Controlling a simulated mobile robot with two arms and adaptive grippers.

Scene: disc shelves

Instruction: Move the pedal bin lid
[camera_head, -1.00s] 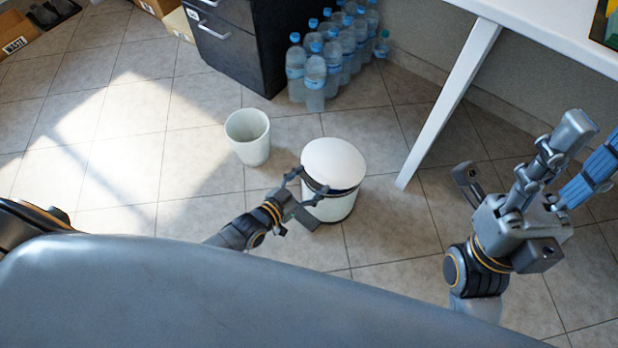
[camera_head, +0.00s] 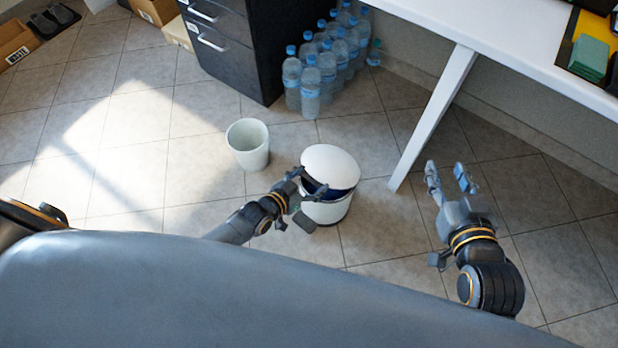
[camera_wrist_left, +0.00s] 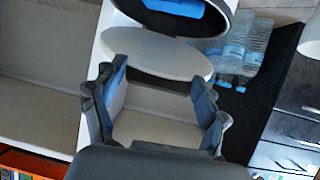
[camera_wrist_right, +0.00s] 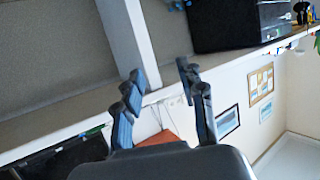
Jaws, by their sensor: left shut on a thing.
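The white pedal bin (camera_head: 330,212) stands on the tiled floor in the head view. Its round white lid (camera_head: 331,164) is tilted up at the front, and a dark blue inside shows in the gap. My left gripper (camera_head: 308,183) is at the lid's front left edge, shut on the lid. The left wrist view shows its two fingers apart, with a pale oval surface (camera_wrist_left: 155,52) just beyond them and a dark rim with blue inside above. My right gripper (camera_head: 449,174) is open and empty, away to the right of the bin.
A pale open cup-shaped bin (camera_head: 248,144) stands left of the pedal bin. Several water bottles (camera_head: 311,90) stand behind, beside a black drawer cabinet (camera_head: 236,55). A white desk leg (camera_head: 433,120) rises between the bin and my right gripper.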

